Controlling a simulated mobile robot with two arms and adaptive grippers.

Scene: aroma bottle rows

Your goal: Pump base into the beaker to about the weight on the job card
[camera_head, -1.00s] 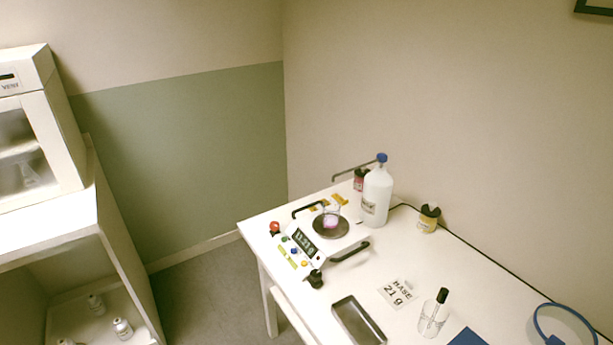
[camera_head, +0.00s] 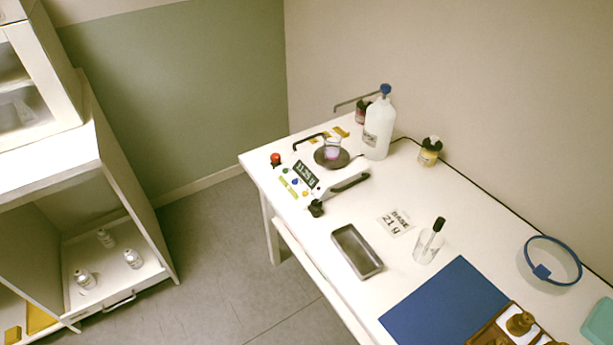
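The beaker (camera_head: 332,148) holds a little pinkish liquid and stands on the round dark pan of the white scale (camera_head: 322,180). The scale's display (camera_head: 305,174) appears to read about 11 g; its last digits are hard to read. The white pump bottle (camera_head: 378,128) has a blue pump head (camera_head: 385,90) and stands right of the beaker. Its thin grey spout (camera_head: 352,102) reaches left, high near the beaker. The job card (camera_head: 395,222) lies flat on the table and reads "BASE 21 g". Neither of my grippers is in view.
A grey metal tray (camera_head: 357,251), a glass with a black-topped dropper (camera_head: 429,246), a blue mat (camera_head: 445,302) and a blue ring (camera_head: 552,260) lie along the table. A yellow-labelled jar (camera_head: 429,152) stands by the wall. Several small bottles are in the shelf unit at left.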

